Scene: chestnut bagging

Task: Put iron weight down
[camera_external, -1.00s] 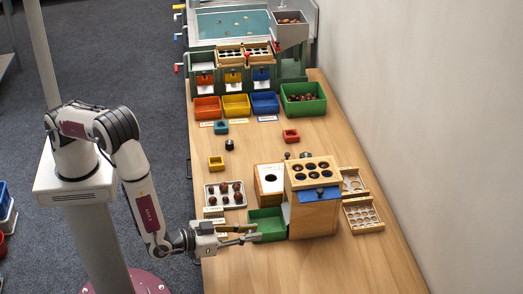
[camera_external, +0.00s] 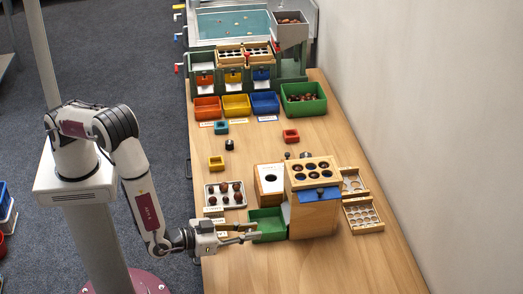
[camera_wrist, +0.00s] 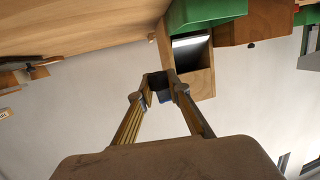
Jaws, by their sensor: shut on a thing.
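My gripper (camera_external: 256,232) is low over the near left part of the table, in front of the green open tray (camera_external: 268,226). In the wrist view its two fingers (camera_wrist: 163,90) close on a small dark piece, which I take as the iron weight (camera_wrist: 156,79). The weight is small there and partly hidden by the fingertips. In the external view I cannot make it out between the fingers. Another small black piece (camera_external: 229,145) stands on the table farther back, away from my gripper.
A wooden box with holes on top (camera_external: 313,212) stands right of the green tray. A tray of chestnuts (camera_external: 216,206) lies behind my gripper. Wooden plates with holes (camera_external: 362,226) lie at the right. The near end of the table (camera_external: 330,270) is clear.

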